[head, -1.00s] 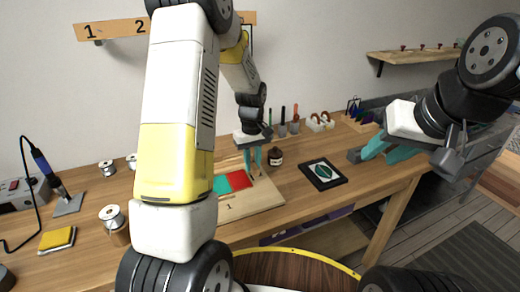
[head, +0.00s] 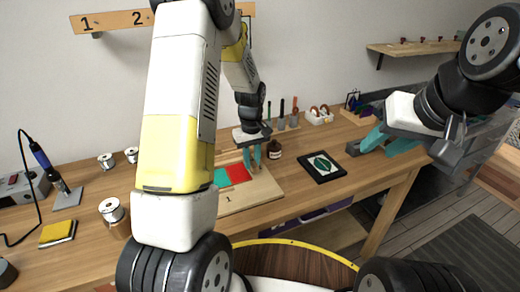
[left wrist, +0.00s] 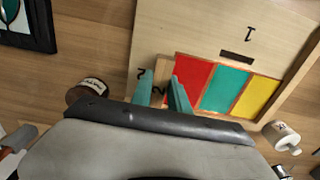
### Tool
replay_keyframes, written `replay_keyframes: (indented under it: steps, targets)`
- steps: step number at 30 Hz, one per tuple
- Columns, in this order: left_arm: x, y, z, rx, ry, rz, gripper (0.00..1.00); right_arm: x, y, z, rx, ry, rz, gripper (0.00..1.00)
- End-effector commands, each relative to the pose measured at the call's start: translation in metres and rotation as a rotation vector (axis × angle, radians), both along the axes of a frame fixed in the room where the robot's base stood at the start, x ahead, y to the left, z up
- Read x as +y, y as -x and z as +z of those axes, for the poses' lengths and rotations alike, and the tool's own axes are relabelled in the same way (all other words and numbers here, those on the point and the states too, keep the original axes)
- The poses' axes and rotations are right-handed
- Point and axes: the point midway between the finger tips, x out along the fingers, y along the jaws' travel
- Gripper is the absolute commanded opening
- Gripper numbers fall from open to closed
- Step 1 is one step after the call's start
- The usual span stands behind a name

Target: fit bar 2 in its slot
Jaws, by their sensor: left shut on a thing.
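My left gripper (head: 252,158) is over the back right part of a pale wooden board (head: 240,202). In the left wrist view its teal fingers (left wrist: 164,92) are shut on a light wooden bar, bar 2 (left wrist: 163,68), marked "2" and mostly hidden by the fingers. The board carries red (left wrist: 191,82), teal and yellow panels, and a dark slot (left wrist: 237,57) beside a "1". Another mark, apparently a "2", shows beside the fingers; the slot there is hidden. I cannot tell whether the bar touches the board. My right gripper (head: 388,142) is open and empty at the right.
A dark bottle (head: 274,149) stands close to my left gripper. A black-framed leaf picture (head: 322,167) lies right of the board.

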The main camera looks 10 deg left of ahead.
Motion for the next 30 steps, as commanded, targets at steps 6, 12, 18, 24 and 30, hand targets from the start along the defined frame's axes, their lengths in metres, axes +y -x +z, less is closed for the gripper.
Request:
replay_keyframes:
  steps: [6,12,18,24,30]
  targets:
    - [0.0,-0.0001,0.0002,0.0,0.0,0.0,0.0,0.0,0.0,0.0,0.0,0.0,0.0,0.36]
    - [0.0002,-0.0002,0.0001,0.0,0.0,0.0,0.0,0.0,0.0,0.0,0.0,0.0,0.0,0.36]
    - [0.0002,-0.0001,-0.0006,0.0,0.0,0.0,0.0,0.0,0.0,0.0,0.0,0.0,0.0,0.36]
    - [0.0002,0.0001,-0.0047,0.001,0.001,0.0,0.0,0.0,0.0,0.0,0.0,0.0,0.0,0.36]
    - [0.0001,-0.0001,-0.0098,0.0,0.0,0.0,0.0,0.0,0.0,0.0,0.0,0.0,0.0,0.36]
